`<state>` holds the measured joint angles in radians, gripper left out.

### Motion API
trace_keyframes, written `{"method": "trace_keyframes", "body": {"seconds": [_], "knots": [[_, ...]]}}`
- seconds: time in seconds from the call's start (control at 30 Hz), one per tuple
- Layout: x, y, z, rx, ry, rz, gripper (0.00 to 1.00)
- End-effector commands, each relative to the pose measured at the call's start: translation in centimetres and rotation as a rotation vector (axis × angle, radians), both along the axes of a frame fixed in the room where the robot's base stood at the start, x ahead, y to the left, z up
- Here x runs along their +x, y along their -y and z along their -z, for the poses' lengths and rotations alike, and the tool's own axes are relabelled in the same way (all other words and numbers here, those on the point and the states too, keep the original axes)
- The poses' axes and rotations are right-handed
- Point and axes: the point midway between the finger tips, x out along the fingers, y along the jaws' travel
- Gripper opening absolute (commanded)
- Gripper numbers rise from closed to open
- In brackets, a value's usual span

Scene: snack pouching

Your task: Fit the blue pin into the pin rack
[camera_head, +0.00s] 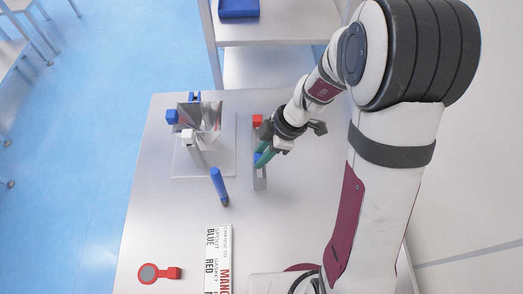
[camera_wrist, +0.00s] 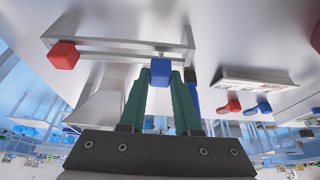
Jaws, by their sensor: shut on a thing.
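The blue pin shows as a blue cube head (camera_wrist: 160,72) between my gripper's green fingertips. In the head view a bit of the blue pin (camera_head: 257,158) shows beside the green fingers. My gripper (camera_head: 263,156) is shut on it, over the pin rack (camera_head: 260,182). The pin rack, a narrow grey frame, also shows in the wrist view (camera_wrist: 110,42). The blue head is at the rack's rail, away from the red pin (camera_wrist: 63,55). The red pin (camera_head: 257,120) sits at the rack's far end. I cannot tell how deep the blue pin's shank sits.
A metal pouch stand (camera_head: 205,120) with blue and white blocks stands left of the rack. The front left table is mostly clear.

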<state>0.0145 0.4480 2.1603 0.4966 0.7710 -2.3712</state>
Motion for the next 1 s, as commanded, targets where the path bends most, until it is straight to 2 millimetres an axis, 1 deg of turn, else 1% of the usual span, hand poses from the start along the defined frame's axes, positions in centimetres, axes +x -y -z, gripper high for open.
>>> {"method": "trace_keyframes", "body": {"seconds": [0.63, 0.67, 0.7, 0.77, 0.8, 0.83, 1.0], "knots": [[0.0, 0.0, 1.6, 0.0, 0.0, 0.001, 0.0], [0.0, 0.0, 1.6, 0.0, 0.0, 0.001, 0.36], [0.0, 0.0, 1.6, 0.0, 0.0, 0.001, 0.44], [0.0, 0.0, 1.6, 0.0, 0.0, 0.001, 0.55], [0.0, 0.0, 1.6, 0.0, 0.0, 0.001, 0.62], [0.0, 0.0, 1.6, 0.0, 0.0, 0.001, 0.66], [0.0, 0.0, 1.6, 0.0, 0.0, 0.0, 0.66]]}}
